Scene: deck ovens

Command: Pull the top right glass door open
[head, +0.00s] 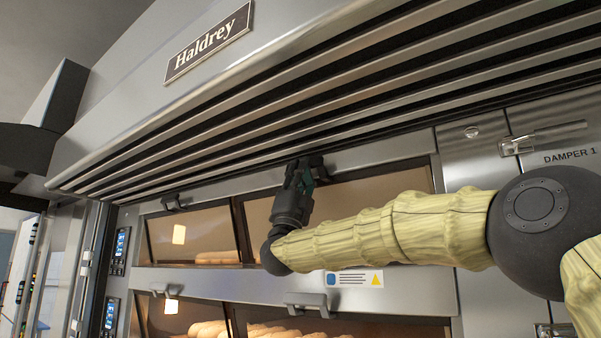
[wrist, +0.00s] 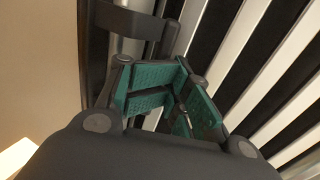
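The top right glass door (head: 346,197) is shut, flush with the oven front beside the top left door. Its lower middle is hidden behind my arm. My gripper (head: 304,172) is at the door's upper edge, just below the slatted hood. In the wrist view, my gripper (wrist: 168,92) shows green pads spread apart with nothing visible between them. A dark handle bar (wrist: 132,20) on a bracket is just beyond the fingers, to the upper left. In the head view, my gripper covers that handle. I cannot tell whether the fingers touch it.
The slatted hood (head: 330,75) overhangs close above my gripper, and its slats also fill the right of the wrist view (wrist: 255,60). The top left door (head: 205,232) and lower doors (head: 300,325) are shut. A damper lever (head: 540,138) is at right.

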